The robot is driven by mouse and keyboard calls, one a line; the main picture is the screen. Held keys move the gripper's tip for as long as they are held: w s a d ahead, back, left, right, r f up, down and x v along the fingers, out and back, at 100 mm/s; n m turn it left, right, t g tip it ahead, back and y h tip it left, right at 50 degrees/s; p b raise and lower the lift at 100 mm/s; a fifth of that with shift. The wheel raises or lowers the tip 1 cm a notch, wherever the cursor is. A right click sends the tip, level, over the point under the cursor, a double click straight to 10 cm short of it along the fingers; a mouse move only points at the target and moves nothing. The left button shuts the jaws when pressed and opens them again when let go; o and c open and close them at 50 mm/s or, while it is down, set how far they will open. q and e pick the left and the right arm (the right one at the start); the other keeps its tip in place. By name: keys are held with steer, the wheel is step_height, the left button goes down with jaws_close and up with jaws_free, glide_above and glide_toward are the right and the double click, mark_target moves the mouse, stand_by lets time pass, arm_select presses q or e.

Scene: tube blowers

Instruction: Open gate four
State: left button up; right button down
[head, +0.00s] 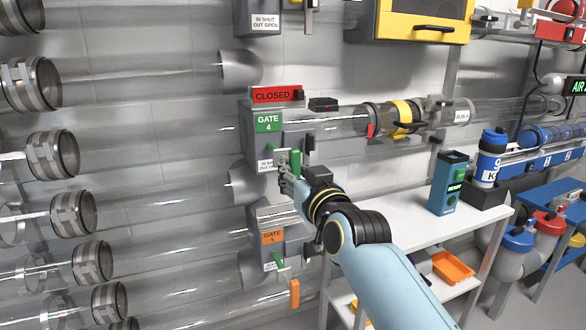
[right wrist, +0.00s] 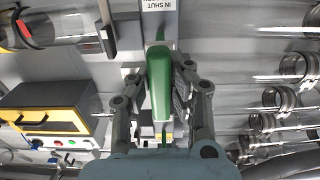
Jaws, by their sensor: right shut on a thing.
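Gate 4 (head: 268,143) is a grey box on the wall with a green "GATE 4" label. A red "CLOSED" sign (head: 275,94) sits on top of it. My left gripper is not in view.
Gate 5 (head: 272,237) with an orange handle (head: 294,293) is just below. Clear tubes run along the wall to the left. A white shelf table (head: 400,220) holds a teal device (head: 448,183) and a blue bottle (head: 489,157) at right. A yellow cabinet (head: 424,22) hangs above.

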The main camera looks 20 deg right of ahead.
steer(key=c, duration=1.2)
jaws_free()
steer(key=s, duration=0.7)
steer(key=shift+s+d, duration=0.15)
steer(key=shift+s, duration=0.1)
steer(key=s+d+f+g, duration=0.1)
steer(key=s+f+g, duration=0.3)
steer(key=f, duration=0.8)
steer(key=s+d+f+n+g, duration=0.1)
steer(key=s+f+g, duration=0.1)
steer(key=s+f, duration=0.75)
steer(key=s+d+f+g, duration=0.1)
steer(key=s+f+g, duration=0.15)
steer(key=f, duration=1.25)
steer(key=s+d+f+g, duration=0.2)
steer(key=s+f, duration=0.4)
steer(key=s, duration=0.6)
steer(key=s+d+f+g+h, duration=0.1)
steer(key=s+d+f+g, duration=0.2)
steer(key=s, duration=1)
steer(key=s+d+f+m+g, duration=0.1)
steer(key=s+d+f+g, duration=0.2)
steer(key=s+f, duration=0.6)
steer(key=s+g, duration=0.1)
steer(key=s, duration=0.2)
steer(key=shift+s+d+f, duration=0.15)
steer(key=shift+s+f, duration=0.1)
steer(key=shift+s, duration=0.1)
